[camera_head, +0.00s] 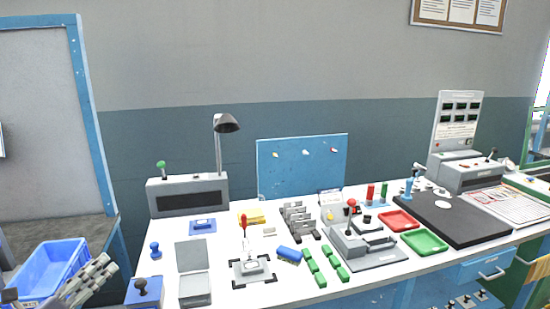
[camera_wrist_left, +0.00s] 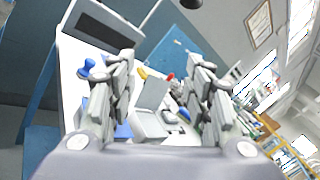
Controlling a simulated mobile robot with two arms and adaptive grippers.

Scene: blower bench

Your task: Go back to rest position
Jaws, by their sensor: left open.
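My left gripper (camera_head: 90,280) shows at the lower left of the head view, in front of the blue crate and to the left of the white workbench. Its fingers also show in the left wrist view (camera_wrist_left: 160,95), spread wide apart with nothing between them. Beyond the fingers in that view are the bench top and a grey open box (camera_wrist_left: 152,122). The gripper is apart from the things on the bench. My right gripper does not show in either view.
The white workbench (camera_head: 222,262) carries a grey box (camera_head: 194,288), a blue-knobbed stamp (camera_head: 155,250), a lamp (camera_head: 226,124), green blocks, a red tray (camera_head: 398,220) and a green tray (camera_head: 424,242). A blue crate (camera_head: 45,268) stands at the left, close to my left gripper.

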